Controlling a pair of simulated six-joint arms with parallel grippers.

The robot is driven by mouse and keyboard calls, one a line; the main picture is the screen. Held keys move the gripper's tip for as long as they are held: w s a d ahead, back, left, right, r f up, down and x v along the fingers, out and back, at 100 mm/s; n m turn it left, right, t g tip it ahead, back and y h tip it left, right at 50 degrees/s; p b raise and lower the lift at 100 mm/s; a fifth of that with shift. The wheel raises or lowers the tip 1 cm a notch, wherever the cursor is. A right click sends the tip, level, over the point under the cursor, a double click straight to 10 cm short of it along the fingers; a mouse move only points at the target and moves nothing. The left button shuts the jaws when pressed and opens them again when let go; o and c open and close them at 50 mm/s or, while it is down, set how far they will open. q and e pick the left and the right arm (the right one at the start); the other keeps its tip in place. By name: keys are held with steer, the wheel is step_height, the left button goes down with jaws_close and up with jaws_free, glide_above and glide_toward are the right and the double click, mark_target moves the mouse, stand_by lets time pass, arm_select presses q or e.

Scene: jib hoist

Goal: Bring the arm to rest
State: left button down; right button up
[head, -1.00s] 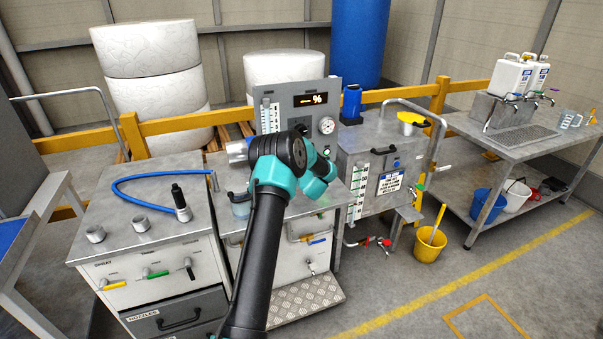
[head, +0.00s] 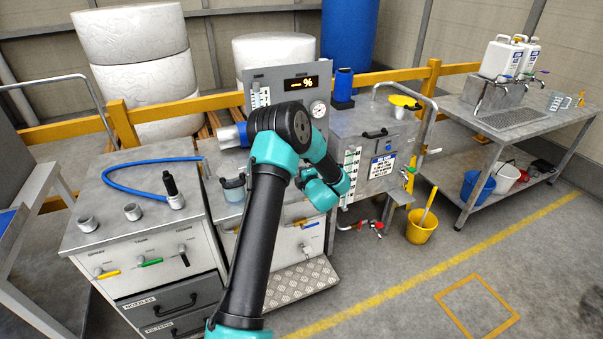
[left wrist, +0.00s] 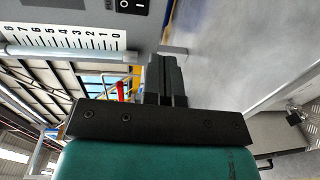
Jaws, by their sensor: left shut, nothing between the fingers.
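My left arm, black with teal joints, rises from the bottom centre of the head view and bends at the elbow in front of the steel bench. Its teal wrist is folded beside the elbow, in front of the grey tank unit (head: 350,128). The fingers of my left gripper cannot be made out there. In the left wrist view the black fingers of my left gripper (left wrist: 165,80) are together with nothing between them. No right arm or right gripper is in view.
A drawer bench (head: 135,228) with a blue hose (head: 130,190) stands at left. A display panel (head: 285,88) rises behind the elbow. A yellow bucket (head: 421,228) stands on the floor at right, beside a side table (head: 530,130). The floor at lower right is clear.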

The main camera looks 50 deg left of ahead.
arm_select(q)
steer(key=shift+d, duration=0.1)
stand_by(0.4)
steer(key=s+d+f+m+t+h, duration=0.1)
steer(key=d+f+m+h, duration=0.5)
steer(key=d+f+m, duration=0.45)
steer(key=s+d+f+m+t+h, duration=0.2)
steer(key=d+f+m+h, duration=0.45)
steer(key=d, duration=0.65)
steer(key=s+d+f+m+g+h, duration=0.2)
steer(key=s+d+m, duration=0.4)
steer(key=s+d, duration=0.3)
steer(key=s+d+f+m+g+h, duration=0.2)
steer(key=s+d+m+g+h, duration=0.3)
steer(key=s+d, duration=0.4)
steer(key=shift+s+f+m+g, duration=0.2)
steer(key=shift+s+m+g, duration=0.4)
steer(key=shift+s+m, duration=0.55)
